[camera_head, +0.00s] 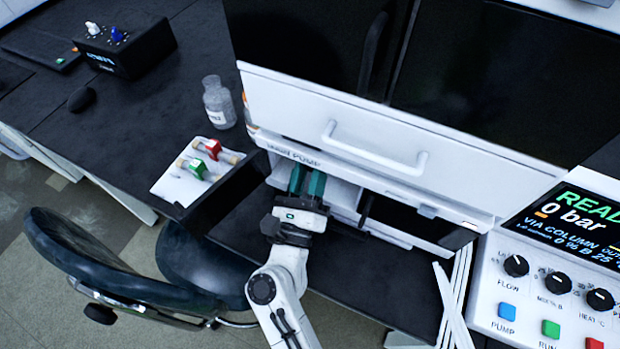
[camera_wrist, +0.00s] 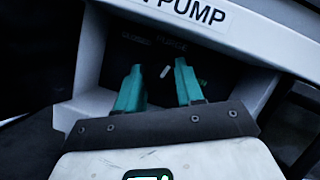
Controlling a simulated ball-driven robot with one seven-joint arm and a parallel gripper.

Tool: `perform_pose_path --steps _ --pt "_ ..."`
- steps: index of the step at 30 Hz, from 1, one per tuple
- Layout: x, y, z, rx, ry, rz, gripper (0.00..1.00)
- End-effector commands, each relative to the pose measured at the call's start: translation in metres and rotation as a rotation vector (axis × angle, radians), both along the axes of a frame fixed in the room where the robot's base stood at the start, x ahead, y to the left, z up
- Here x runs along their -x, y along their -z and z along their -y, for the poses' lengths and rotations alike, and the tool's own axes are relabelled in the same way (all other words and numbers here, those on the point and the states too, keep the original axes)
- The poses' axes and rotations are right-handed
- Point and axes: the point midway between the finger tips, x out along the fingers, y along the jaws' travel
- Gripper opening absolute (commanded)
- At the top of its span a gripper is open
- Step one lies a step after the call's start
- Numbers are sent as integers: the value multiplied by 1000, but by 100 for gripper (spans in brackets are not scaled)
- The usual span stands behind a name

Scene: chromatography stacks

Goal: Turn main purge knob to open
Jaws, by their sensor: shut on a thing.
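My gripper (camera_head: 307,176) reaches into the recess of the white main pump unit (camera_head: 440,190), under its sign. In the wrist view its two green fingers (camera_wrist: 159,68) stand on either side of the dark main purge knob (camera_wrist: 165,71) and are shut on it. The knob is black on a black panel, so its outline is hard to see. A short white mark on it leans slightly to the right. Faint labels sit above it, one on the left seeming to read closed and one nearer the middle reading purge. The head view hides the knob behind the fingers.
A white tray (camera_head: 163,190) with red and green fittings lies left of the pump, with a clear bottle (camera_head: 218,103) behind it. A control panel (camera_head: 556,262) showing 0 bar stands at right. White tubes (camera_head: 455,300) hang beside it. A chair (camera_head: 110,262) is at lower left.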

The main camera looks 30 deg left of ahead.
Motion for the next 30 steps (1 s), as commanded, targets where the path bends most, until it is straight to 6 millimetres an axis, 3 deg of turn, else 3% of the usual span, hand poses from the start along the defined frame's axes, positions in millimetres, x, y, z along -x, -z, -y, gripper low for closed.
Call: perform_pose_path --steps 6,17,18,21,30 --pt "0 3 -1 -94 -3 -6 7" --pt "1 0 -1 -110 -3 -8 7" --pt "1 0 -1 -110 -3 -8 38" --pt "1 0 -1 -109 -3 -8 47" --pt "3 2 0 -108 -2 -7 48"
